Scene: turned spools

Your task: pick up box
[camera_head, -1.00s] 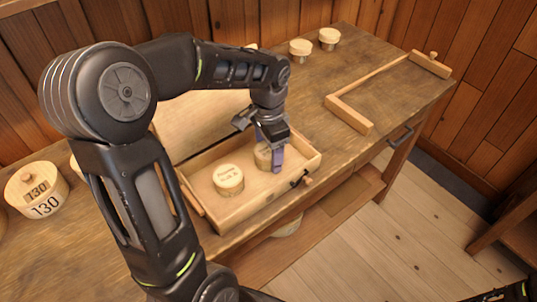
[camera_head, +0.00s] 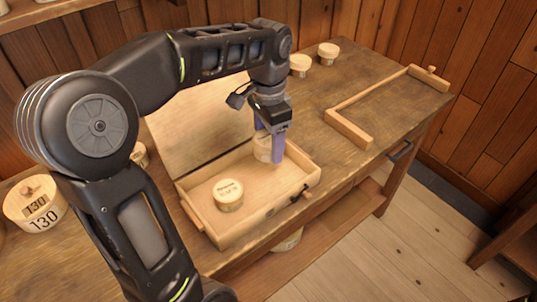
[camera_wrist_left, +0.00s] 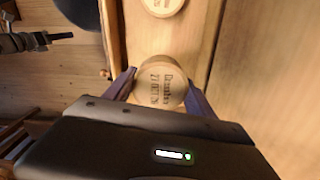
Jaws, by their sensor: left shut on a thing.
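My left gripper (camera_head: 270,157) is shut on a small round wooden box (camera_head: 261,148) with lettering on its lid. It holds the box over the back right part of an open wooden case (camera_head: 246,219). In the left wrist view the round box (camera_wrist_left: 160,84) sits between the two purple fingers. A second round lettered box (camera_head: 228,193) stands inside the case, in its front left part. It shows partly at the top of the left wrist view (camera_wrist_left: 162,5). My right gripper cannot be made out.
The case stands on a wooden workbench (camera_head: 400,115), its lid (camera_head: 195,115) raised at the back. A wooden frame (camera_head: 350,130) lies to the right. Two small round boxes (camera_head: 328,54) stand behind. A larger box marked 130 (camera_head: 36,205) is at left.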

